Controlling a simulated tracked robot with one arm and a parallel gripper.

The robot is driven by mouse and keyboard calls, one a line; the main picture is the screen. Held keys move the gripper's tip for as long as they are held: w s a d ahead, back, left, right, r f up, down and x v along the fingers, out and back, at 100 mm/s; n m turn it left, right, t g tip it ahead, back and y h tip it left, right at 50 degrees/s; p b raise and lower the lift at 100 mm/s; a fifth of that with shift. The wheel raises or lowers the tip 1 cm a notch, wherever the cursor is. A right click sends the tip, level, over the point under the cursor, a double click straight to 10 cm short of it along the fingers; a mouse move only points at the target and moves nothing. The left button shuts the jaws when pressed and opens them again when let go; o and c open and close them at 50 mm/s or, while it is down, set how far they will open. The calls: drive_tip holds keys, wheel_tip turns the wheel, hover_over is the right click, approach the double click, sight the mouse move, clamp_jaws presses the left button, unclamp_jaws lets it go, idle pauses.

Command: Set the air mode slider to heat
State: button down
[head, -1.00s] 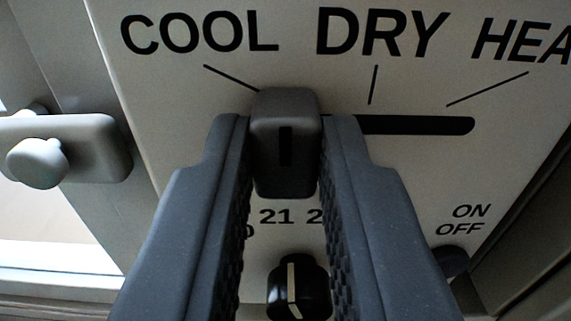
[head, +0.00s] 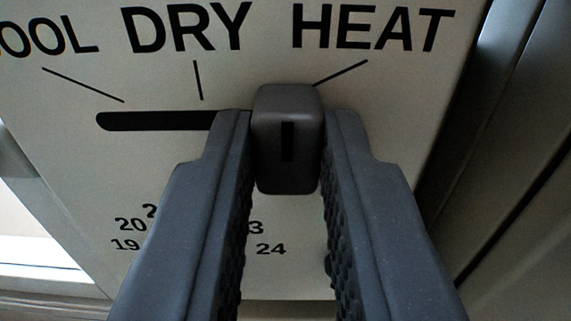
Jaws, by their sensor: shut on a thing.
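The air mode slider knob (head: 287,140) is a dark grey block with a black mark on its front. It stands at the right end of the black slot, just below the line that runs down from the word HEAT (head: 372,28). My gripper (head: 287,150) has one finger on each side of the knob and is shut on it. The slot (head: 155,121) shows to the left of the knob, below COOL and DRY. The slot's right end is hidden behind the knob and the right finger.
The light control panel (head: 60,160) fills most of the view. Temperature numbers (head: 270,250) show below the slot, partly hidden by my fingers. A dark frame edge (head: 500,130) runs along the right of the panel. A bright opening (head: 30,235) is at the lower left.

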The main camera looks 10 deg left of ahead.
drive_tip(key=shift+d, duration=0.15)
drive_tip(key=c, duration=1.3)
unclamp_jaws()
drive_tip(key=shift+d, duration=0.15)
drive_tip(key=shift+s+b, duration=0.6)
drive_tip(key=shift+s, duration=0.4)
drive_tip(key=shift+s+d+b, duration=0.3)
drive_tip(key=shift+s+b, duration=0.7)
drive_tip(key=shift+s, duration=0.95)
drive_tip(key=shift+s+d+b, duration=0.35)
drive_tip(key=shift+s+b, duration=0.7)
drive_tip(key=shift+s, duration=0.85)
drive_tip(key=shift+s+d+b, duration=0.3)
drive_tip(key=shift+s+b, duration=0.7)
drive_tip(key=shift+s, duration=0.95)
